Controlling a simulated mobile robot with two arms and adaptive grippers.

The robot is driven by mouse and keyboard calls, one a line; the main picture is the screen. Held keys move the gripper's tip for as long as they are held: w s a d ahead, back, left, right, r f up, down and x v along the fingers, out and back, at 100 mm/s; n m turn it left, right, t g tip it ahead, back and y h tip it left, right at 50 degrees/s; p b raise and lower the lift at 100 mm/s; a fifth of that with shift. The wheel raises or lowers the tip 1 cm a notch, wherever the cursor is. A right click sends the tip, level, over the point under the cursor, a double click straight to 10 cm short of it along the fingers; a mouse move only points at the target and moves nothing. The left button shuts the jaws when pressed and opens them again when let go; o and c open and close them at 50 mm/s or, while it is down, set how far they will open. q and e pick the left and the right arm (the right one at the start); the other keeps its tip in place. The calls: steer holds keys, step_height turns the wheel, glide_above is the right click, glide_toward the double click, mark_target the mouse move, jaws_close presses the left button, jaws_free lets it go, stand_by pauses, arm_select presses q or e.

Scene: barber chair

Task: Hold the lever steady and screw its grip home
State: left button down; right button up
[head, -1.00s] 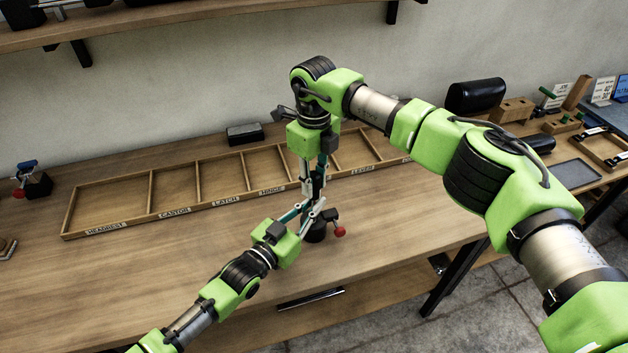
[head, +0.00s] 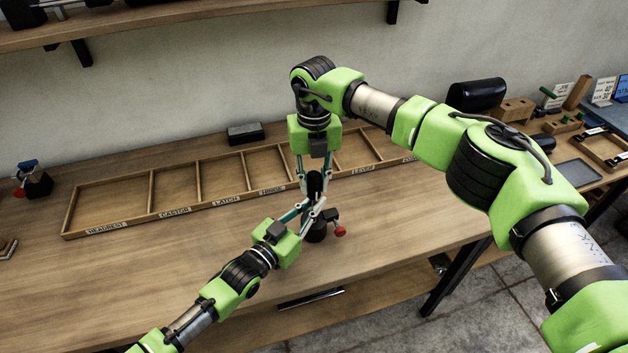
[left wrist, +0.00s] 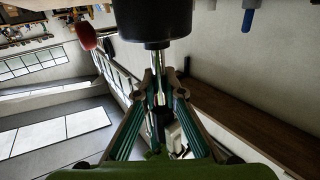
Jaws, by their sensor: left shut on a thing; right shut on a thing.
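A black holder (head: 315,233) with a red-knobbed handle (head: 340,232) stands on the bench; it also shows at the top of the left wrist view (left wrist: 152,22). The lever's thin metal rod (left wrist: 158,64) rises from the holder, with my left gripper (left wrist: 159,92) shut on it. In the head view my left gripper (head: 312,212) is low, just above the holder. The black grip (head: 314,184) sits upright over the rod, between the fingers of my right gripper (head: 314,186), which is shut on it from above. The fingers hide the joint between grip and rod.
A wooden tray (head: 152,212) with labelled, empty-looking compartments lies behind the grippers. A dark block (head: 245,133) stands behind it. A small red-and-blue tool on a dark base (head: 38,184) is at far left. The bench is clear at front left and right.

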mark_target(315, 173)
arm_select(q)
steer(key=shift+f, duration=0.1)
arm_select(e)
steer(key=shift+w, duration=0.1)
steer(key=o, duration=1.1)
steer(key=shift+o, duration=0.2)
steer(key=shift+r, duration=0.1)
step_height(315, 173, up, 12)
steer(key=shift+f, duration=0.1)
arm_select(q)
steer(key=c, duration=2)
jaws_free()
steer(key=shift+c, duration=0.2)
